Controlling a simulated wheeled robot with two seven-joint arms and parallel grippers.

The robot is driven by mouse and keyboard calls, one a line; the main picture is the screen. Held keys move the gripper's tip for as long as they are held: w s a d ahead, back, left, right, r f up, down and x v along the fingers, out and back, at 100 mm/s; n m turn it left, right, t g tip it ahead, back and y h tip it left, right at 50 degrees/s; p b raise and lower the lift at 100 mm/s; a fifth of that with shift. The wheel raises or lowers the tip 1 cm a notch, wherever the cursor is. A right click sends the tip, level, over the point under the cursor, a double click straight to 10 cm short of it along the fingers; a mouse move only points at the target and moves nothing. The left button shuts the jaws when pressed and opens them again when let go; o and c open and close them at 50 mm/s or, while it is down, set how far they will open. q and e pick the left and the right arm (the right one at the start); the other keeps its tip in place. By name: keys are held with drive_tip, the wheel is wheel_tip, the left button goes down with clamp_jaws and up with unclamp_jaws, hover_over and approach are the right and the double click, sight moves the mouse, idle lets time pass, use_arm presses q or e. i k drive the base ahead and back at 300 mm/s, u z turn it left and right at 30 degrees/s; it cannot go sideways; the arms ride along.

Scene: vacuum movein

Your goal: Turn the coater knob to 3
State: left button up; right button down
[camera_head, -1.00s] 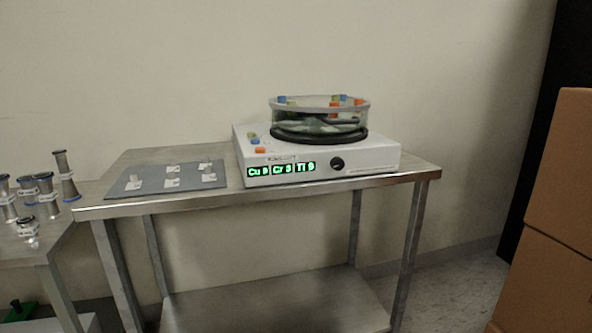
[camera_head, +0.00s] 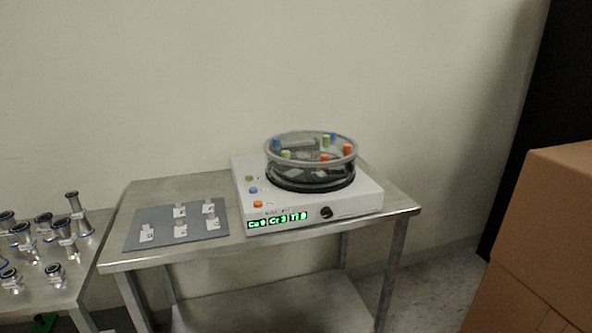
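The coater (camera_head: 365,197) is a white box with a round, clear-walled chamber (camera_head: 310,160) on top, standing on the right part of a metal table. Its black knob (camera_head: 326,212) is on the front face, right of the green lit display (camera_head: 277,220). The knob's pointer setting is too small to tell. Green, blue and orange buttons (camera_head: 258,204) sit on the coater's top left. Neither of my grippers is in view.
A grey mat (camera_head: 160,216) with several small white labelled pieces lies left of the coater. The metal table (camera_head: 150,190) has a bare front strip. Another table at left holds several metal pipe fittings (camera_head: 72,212). Stacked cardboard boxes (camera_head: 545,215) stand at right.

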sight(327, 212)
drive_tip(key=u, duration=0.75)
drive_tip(key=i, duration=0.85)
drive_tip(key=z, duration=0.1)
